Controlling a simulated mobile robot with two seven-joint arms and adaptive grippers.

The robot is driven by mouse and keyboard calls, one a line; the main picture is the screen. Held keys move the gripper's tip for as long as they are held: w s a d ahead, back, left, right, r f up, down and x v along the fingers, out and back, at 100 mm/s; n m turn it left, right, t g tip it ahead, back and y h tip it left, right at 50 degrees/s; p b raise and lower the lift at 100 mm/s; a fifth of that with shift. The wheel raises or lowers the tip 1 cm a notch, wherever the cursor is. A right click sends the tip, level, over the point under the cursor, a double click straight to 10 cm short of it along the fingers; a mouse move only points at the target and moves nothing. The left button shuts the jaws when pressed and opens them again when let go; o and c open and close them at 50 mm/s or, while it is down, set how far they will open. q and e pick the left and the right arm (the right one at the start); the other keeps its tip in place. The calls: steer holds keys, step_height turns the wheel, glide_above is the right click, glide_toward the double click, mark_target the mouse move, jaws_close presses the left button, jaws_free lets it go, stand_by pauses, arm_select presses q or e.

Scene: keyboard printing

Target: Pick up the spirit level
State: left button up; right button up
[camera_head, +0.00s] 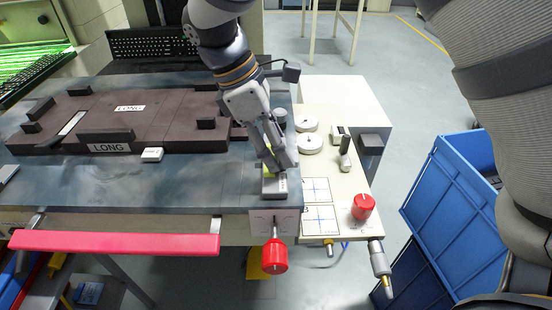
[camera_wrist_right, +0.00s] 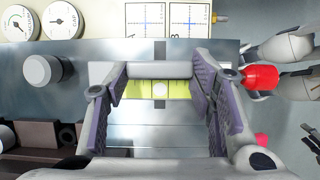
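The spirit level (camera_head: 275,188) is a small grey block with a yellow-green vial, lying near the front right corner of the dark worktop. In the right wrist view, its yellow-green vial (camera_wrist_right: 160,89) with a pale bubble shows between the fingers. My right gripper (camera_head: 277,160) points down over the level and partly hides it. In the right wrist view, the right gripper (camera_wrist_right: 160,98) has its purple-padded fingers spread, one on each side of the vial. I cannot tell whether the fingertips touch it. My left gripper is not in view.
A cream panel (camera_head: 345,185) with dials and a red knob (camera_head: 363,206) lies right of the worktop. Another red knob (camera_head: 274,256) sticks out at the front. A brown fixture (camera_head: 150,112) fills the left. A blue crate (camera_head: 450,230) stands at the right.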

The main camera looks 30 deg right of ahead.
steer(key=c, duration=0.4)
steer(key=shift+r, duration=0.1)
steer(key=shift+c, duration=0.2)
steer(key=shift+r, duration=0.3)
steer(key=r, duration=0.3)
steer(key=shift+s+a+r, duration=0.15)
steer(key=shift+a+r, duration=0.2)
steer(key=s+a+r+p, duration=0.1)
steer(key=s+a+r, duration=0.7)
steer(key=a+r, duration=0.1)
steer(key=shift+a+p, duration=0.4)
steer(key=shift+a, duration=0.45)
steer(key=o, duration=1)
steer(key=shift+c, duration=0.2)
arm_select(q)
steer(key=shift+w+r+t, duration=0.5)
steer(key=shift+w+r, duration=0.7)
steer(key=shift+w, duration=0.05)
arm_select(e)
steer(key=c, duration=1)
